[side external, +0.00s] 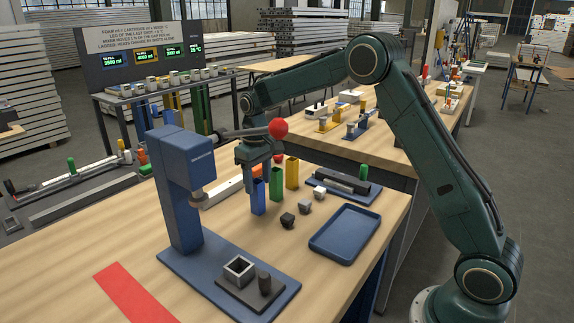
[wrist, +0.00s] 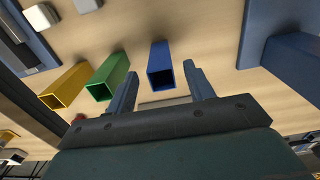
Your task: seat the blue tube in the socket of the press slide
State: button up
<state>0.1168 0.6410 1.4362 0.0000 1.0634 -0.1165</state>
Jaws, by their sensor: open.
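The blue tube (side external: 258,197) stands upright on the wooden table, in line with a green and a yellow tube. My gripper (side external: 258,174) points down at it, jaws open. In the wrist view the blue tube (wrist: 161,58) shows between the two spread fingers (wrist: 159,72), with a gap on each side. Its square end is open and looks empty. The press slide (side external: 233,294) is a dark plate on the base of the blue press, with a square grey socket (side external: 239,270) that looks empty and a dark upright knob (side external: 264,283).
The green tube (side external: 276,184) and yellow tube (side external: 292,172) stand close beside the blue one. The blue press (side external: 178,190) rises left, its red-knobbed lever (side external: 278,128) reaching near my gripper. Small blocks (side external: 288,220) and a blue tray (side external: 345,233) lie to the right.

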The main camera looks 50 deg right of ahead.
aim_at(258, 193)
jog(key=shift+a+f, duration=0.1)
jog(key=shift+f, duration=2.25)
jog(key=shift+c, duration=0.4)
jog(key=c, duration=1)
